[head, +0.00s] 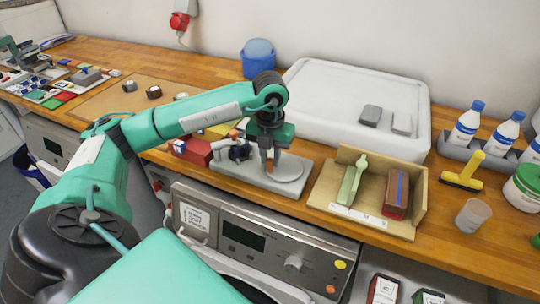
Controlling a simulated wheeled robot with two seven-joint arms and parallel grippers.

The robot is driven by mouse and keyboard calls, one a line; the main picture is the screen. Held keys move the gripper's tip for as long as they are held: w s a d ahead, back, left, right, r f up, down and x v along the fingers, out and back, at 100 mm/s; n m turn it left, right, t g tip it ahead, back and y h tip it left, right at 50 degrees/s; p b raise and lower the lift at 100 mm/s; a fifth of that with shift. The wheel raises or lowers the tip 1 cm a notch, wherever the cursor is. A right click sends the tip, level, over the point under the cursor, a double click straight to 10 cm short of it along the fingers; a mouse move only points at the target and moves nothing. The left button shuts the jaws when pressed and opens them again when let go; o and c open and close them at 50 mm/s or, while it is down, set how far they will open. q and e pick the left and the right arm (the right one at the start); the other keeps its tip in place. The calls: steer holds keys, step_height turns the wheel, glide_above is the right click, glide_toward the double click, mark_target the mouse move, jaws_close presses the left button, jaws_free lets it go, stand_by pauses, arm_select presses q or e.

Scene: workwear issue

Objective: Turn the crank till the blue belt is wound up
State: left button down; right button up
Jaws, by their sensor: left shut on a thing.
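A winding device with a grey base plate (238,180) lies on the wooden counter, in the middle of the view. A round grey disc (290,171) sits at its right end and a dark rounded part (240,153) at its left. My left gripper (268,158) points down over the disc. It is shut on a small orange-brown upright piece, which looks like the crank's handle; the gripper hides most of it. I cannot make out the blue belt on the device. My right gripper is not in view.
A cardboard tray (330,180) with a green tool and a dark red block stands right of the device. A large white box lid (350,90) is behind it. A red box (193,151) is close on the left.

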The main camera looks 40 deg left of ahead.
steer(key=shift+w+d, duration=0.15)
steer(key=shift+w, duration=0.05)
arm_select(q)
steer(key=c, duration=1.3)
jaws_free()
steer(key=shift+c, duration=0.2)
steer(key=shift+o, duration=0.4)
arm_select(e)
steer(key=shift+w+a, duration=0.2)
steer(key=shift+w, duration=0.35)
arm_select(q)
steer(key=shift+r, duration=0.4)
step_height(320, 180, up, 5)
steer(key=shift+f+b, duration=0.15)
steer(key=shift+b, duration=0.3)
step_height(320, 180, up, 8)
steer(key=shift+p, duration=0.35)
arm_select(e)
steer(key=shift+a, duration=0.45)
